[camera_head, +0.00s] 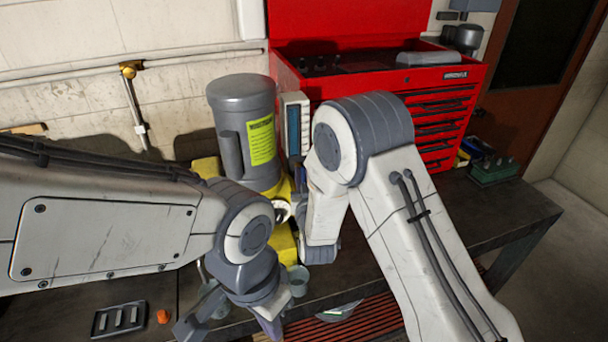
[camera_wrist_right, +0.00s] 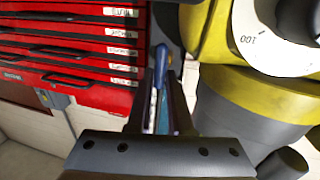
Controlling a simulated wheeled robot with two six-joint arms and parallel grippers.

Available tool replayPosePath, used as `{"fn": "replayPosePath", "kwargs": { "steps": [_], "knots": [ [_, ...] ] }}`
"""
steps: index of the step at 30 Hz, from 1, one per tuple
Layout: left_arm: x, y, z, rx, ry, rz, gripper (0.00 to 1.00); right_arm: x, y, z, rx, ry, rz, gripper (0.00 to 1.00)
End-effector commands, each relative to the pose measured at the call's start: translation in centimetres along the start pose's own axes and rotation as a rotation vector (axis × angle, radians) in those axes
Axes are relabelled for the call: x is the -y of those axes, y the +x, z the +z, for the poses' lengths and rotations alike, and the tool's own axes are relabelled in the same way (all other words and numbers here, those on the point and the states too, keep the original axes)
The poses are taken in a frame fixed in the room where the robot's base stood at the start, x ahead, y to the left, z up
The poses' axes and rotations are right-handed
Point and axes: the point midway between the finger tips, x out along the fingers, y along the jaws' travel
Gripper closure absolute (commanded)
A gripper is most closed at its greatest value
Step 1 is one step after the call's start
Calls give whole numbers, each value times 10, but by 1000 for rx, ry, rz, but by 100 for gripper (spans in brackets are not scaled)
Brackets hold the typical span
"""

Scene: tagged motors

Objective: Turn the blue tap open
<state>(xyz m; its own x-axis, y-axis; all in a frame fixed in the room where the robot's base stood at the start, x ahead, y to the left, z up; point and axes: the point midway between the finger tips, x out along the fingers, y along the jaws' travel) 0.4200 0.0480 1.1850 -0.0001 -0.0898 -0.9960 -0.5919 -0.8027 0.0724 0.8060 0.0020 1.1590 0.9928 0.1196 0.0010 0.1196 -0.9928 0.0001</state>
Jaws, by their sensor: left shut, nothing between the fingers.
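I cannot make out a blue tap for certain. In the right wrist view, a narrow blue and white shape (camera_wrist_right: 161,85) shows in line with my right gripper (camera_wrist_right: 162,70); whether it is touched or lies beyond the fingers is unclear. In the head view, my right gripper's fingers are hidden by its wrist, beside the motor. A brass-yellow valve (camera_head: 130,70) sits on the wall pipe at the left, apart from both grippers. My left gripper (camera_head: 268,322) is shut and empty, low at the bench's front, its tips near the picture's bottom edge.
A grey motor (camera_head: 228,112) with a yellow-green label stands on a yellow base on the bench. A white-and-blue box (camera_head: 295,125) is beside it. A red tool chest (camera_head: 440,115) stands behind. A black tray (camera_head: 119,319) and orange piece (camera_head: 163,316) lie front left. Clear bench shows at right.

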Motion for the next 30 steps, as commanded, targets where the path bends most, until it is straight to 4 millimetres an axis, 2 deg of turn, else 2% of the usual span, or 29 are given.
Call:
{"fn": "replayPosePath", "kwargs": {
  "steps": [6, 13, 21, 22, 23, 24, 30],
  "knots": [
    [0, 1, 0, 0, 0, 0, 100, -1, 0, 1, 2, 3, 3, 100],
    [1, 18, 1, 0, 1, 0, 100, -3, 0, 3, 21, 105, 4, 100],
    [1, 16, 1, 0, 1, 0, 100, -3, 0, 1, 27, 115, 4, 100],
    [1, 16, 1, 0, 1, 0, 100, -3, 0, 1, 28, 115, 4, 72],
    [1, 16, 1, 0, 1, 0, 100, -3, 0, 1, 27, 115, 3, 60],
    [1, 16, 1, 0, 1, 0, 100, -3, 0, 1, 27, 115, 3, 54],
    [1, 16, 1, 0, 1, 0, 100, -2, 0, 0, 25, 115, 3, 54]
  ]
}}
